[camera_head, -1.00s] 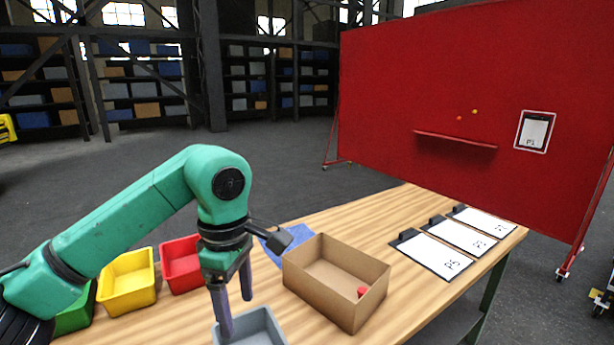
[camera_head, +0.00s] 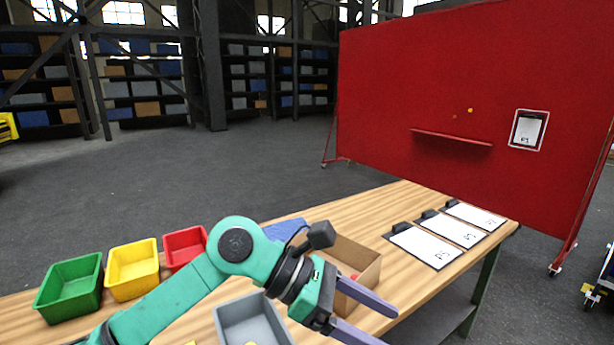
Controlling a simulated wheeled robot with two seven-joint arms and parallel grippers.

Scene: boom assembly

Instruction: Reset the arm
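My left arm, green with a black wrist, comes in from the lower left. Its gripper (camera_head: 366,318) is open, with two purple-grey fingers spread apart and nothing between them. It points to the lower right, in front of the cardboard box (camera_head: 362,262) and partly hiding it. My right gripper is not in view.
Green (camera_head: 66,291), yellow (camera_head: 130,268) and red (camera_head: 183,246) bins line the table's left side. A grey bin (camera_head: 230,318) sits beside my arm. Clipboards (camera_head: 425,246) lie at the table's right. A red board (camera_head: 465,60) stands behind; one clipboard (camera_head: 528,130) hangs on it.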

